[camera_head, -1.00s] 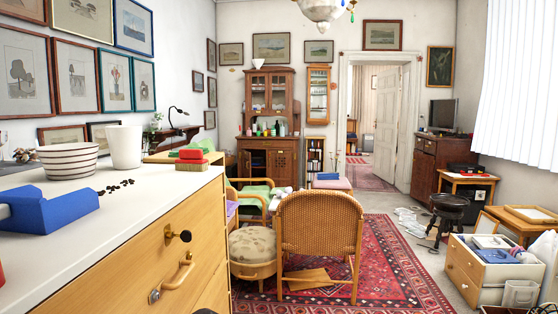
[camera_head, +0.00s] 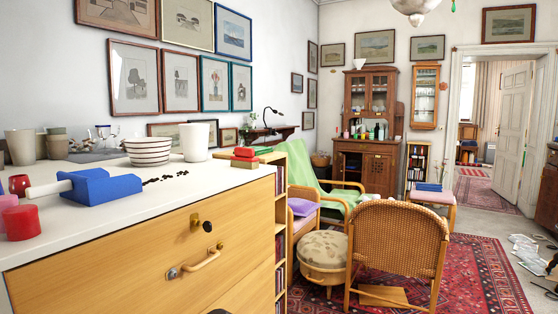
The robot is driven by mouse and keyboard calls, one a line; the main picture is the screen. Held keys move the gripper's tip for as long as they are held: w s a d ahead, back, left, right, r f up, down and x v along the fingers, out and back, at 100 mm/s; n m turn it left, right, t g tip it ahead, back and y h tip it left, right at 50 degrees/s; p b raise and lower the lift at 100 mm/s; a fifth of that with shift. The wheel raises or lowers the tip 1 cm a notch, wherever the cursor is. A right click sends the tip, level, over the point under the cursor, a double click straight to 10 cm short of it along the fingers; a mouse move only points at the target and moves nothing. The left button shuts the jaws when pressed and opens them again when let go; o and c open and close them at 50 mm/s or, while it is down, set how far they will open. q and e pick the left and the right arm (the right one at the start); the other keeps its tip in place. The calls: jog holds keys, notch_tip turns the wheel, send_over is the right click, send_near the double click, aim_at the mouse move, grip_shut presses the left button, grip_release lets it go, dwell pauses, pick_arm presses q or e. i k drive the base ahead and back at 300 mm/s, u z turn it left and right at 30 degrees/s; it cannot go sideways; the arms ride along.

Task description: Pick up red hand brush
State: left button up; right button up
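The blue dustpan (camera_head: 103,187) lies on the white top of the drawer cabinet, its pale handle pointing left. A small pile of dark bits (camera_head: 165,178) lies just right of it. A small red object in two stacked parts (camera_head: 245,158) sits near the cabinet's far right corner; I cannot tell whether it is a hand brush. A red round object (camera_head: 21,222) stands at the left edge, with other reddish things beside it. I cannot make out a hand brush for certain.
The drawer cabinet (camera_head: 150,250) fills the lower left. A striped bowl (camera_head: 148,151), a white cup (camera_head: 195,142) and beige cups (camera_head: 20,147) stand on its top. A round stool (camera_head: 324,256) and a wicker chair (camera_head: 400,240) stand to its right on the red rug (camera_head: 480,270).

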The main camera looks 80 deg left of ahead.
aim_at(243, 158)
jog(key=u, duration=1.65)
jog(key=i, duration=3.2)
jog(key=u, duration=3.35)
